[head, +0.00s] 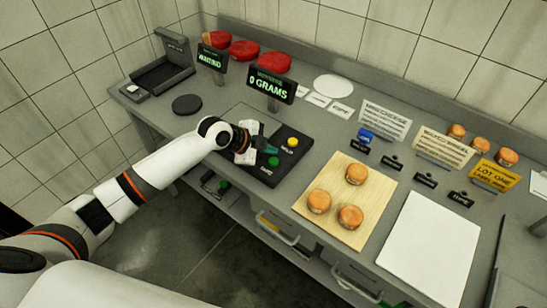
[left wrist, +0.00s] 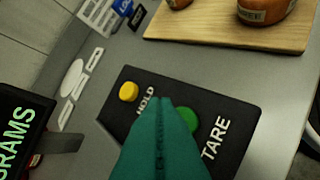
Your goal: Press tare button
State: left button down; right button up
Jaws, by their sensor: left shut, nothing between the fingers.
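The black button panel (head: 284,165) lies on the grey bench in front of the scale display (head: 271,86), which reads 0 GRAMS. The panel has a yellow button (head: 292,141) and a green button (head: 273,161). In the left wrist view the yellow button (left wrist: 128,91) is by the word HOLD and the green tare button (left wrist: 188,120) is by the word TARE. My left gripper (head: 270,149) is shut and empty above the panel. Its teal fingers (left wrist: 160,140) partly cover the green button in the left wrist view; I cannot tell whether they touch it. My right gripper is not in view.
A wooden board (head: 334,223) with small orange-brown cheese wheels lies to the right, beside a white sheet (head: 428,246). Red wheels (head: 244,50), another display (head: 211,58) and a dark round disc (head: 187,104) are at the back left. Signs and small labels line the back.

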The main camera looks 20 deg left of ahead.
aim_at(270, 163)
pick_arm(q)
notch_tip(270, 163, up, 4)
jog(key=shift+f+p, duration=0.25)
jog(key=shift+p, duration=0.75)
jog(key=shift+f, duration=0.1)
